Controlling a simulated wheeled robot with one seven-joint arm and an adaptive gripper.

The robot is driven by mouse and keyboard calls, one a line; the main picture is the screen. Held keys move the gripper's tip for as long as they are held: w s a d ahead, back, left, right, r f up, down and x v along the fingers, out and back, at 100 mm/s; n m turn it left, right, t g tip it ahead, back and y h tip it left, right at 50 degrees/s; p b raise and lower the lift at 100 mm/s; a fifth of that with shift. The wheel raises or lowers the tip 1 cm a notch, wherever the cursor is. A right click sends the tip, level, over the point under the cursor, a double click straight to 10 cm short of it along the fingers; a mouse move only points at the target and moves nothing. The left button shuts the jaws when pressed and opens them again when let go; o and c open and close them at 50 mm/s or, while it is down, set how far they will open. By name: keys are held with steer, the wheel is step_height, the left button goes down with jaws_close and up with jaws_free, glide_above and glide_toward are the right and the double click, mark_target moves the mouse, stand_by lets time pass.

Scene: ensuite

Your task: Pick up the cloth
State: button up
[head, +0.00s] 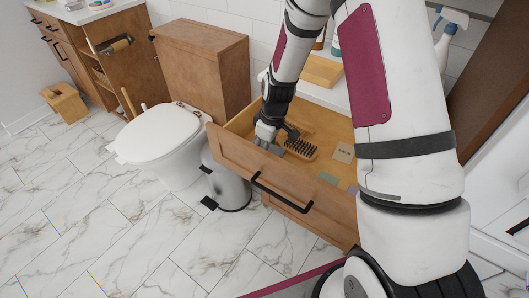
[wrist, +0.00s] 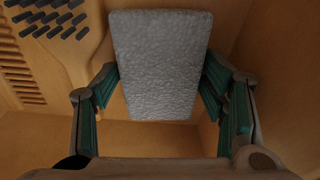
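A grey, rough-textured rectangular piece, which looks like the folded cloth (wrist: 160,60), lies in the drawer in the wrist view. My gripper (wrist: 160,85) has its teal-padded fingers spread, one at each side of the cloth's near part. The fingers are close to its edges; I cannot tell whether they touch it. In the head view my gripper (head: 268,138) reaches down into the left part of the open wooden drawer (head: 250,168). The cloth is hidden there behind the gripper and drawer front.
A dark-bristled brush (head: 301,148) lies right beside my gripper and shows at upper left in the wrist view (wrist: 50,18). A beige card (head: 343,153) and a green item (head: 329,178) lie further right. The toilet (head: 160,135) and bin (head: 228,185) stand left of the drawer.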

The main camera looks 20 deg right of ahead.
steer(key=c, duration=0.7)
step_height(320, 180, up, 10)
steer(key=shift+p, duration=0.35)
